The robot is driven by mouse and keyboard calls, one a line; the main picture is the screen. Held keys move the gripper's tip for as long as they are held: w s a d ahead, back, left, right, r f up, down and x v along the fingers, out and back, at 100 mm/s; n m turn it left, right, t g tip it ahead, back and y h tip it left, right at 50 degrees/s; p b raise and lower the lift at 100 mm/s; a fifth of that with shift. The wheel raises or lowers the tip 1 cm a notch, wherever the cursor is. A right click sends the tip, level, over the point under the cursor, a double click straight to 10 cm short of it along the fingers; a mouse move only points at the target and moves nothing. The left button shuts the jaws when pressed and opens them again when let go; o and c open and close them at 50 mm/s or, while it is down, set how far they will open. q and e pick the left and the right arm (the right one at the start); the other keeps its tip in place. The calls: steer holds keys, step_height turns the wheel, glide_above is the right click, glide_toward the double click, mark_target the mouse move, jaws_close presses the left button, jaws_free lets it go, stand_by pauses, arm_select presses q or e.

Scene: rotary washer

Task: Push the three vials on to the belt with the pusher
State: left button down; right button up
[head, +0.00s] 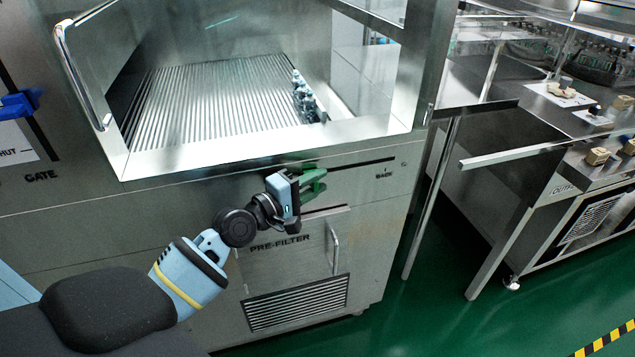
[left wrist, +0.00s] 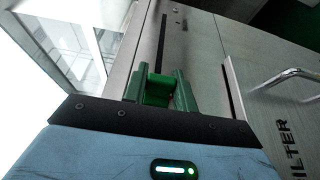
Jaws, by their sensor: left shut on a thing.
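The vials (head: 303,97) stand in a row at the right side of the ribbed metal floor (head: 215,95) inside the washer chamber. They look small, clear and dark-topped. My left gripper (head: 314,183) is at the front panel below the chamber, at a horizontal slot that runs toward the BACK label. In the left wrist view my green fingers (left wrist: 160,95) are shut on a green handle (left wrist: 158,84), which I take to be the pusher's. Any pusher part inside the chamber is not clear to me. My right gripper is out of view.
A blue knob (head: 18,105) sits on the GATE slot at far left. A curved door handle (head: 80,75) is beside the opening. The PRE-FILTER door has a bar handle (head: 335,248). A steel bench (head: 540,130) with small items stands right, across a green floor gap.

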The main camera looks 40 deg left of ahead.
arm_select(q)
steer(key=c, duration=1.1)
jaws_free()
steer(key=v, duration=0.7)
steer(key=shift+s+a, duration=0.15)
steer(key=shift+s, duration=0.2)
